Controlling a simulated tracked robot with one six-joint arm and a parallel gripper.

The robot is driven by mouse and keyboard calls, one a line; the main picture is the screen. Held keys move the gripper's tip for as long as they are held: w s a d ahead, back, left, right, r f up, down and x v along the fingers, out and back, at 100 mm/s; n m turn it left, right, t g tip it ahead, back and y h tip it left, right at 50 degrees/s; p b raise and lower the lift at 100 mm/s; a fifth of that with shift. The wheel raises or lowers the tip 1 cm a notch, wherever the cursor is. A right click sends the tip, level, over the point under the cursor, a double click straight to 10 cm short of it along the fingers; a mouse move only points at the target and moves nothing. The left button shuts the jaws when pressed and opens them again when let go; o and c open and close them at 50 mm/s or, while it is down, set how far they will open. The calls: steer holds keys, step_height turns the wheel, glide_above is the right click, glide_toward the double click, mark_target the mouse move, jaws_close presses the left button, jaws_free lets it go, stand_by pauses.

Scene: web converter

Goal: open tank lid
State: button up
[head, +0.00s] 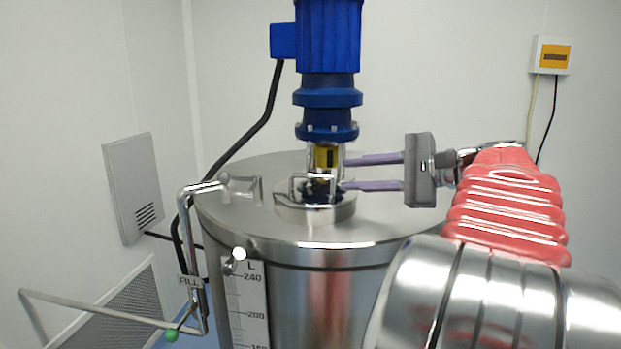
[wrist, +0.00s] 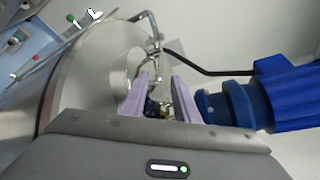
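The steel tank's broad, flat round top (head: 245,215) fills the middle of the head view and also shows in the wrist view (wrist: 85,80). A small raised round lid (head: 300,212) lies flat on it in front of the motor, with a bent metal bar handle (head: 298,179) on top. My gripper (head: 344,173) reaches in from the right, its purple fingers apart, one above the other, with the tips just right of the handle. In the wrist view the open gripper (wrist: 160,77) has small dark and yellow parts between its fingers. I cannot tell whether a finger touches the handle.
A blue motor (head: 328,50) stands upright right behind the fingertips, its yellow shaft section (head: 326,158) close to them. A bent pipe (head: 187,225) with a green-tipped lever (head: 171,336) runs at the tank's left. A black cable (head: 255,130) hangs behind.

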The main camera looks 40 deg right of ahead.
mark_target(313, 178)
steer(key=x, duration=1)
steer(key=shift+w+a+f, duration=0.1)
steer(key=shift+w, duration=0.15)
jaws_close()
stand_by(0.4)
steer(key=shift+a, duration=0.2)
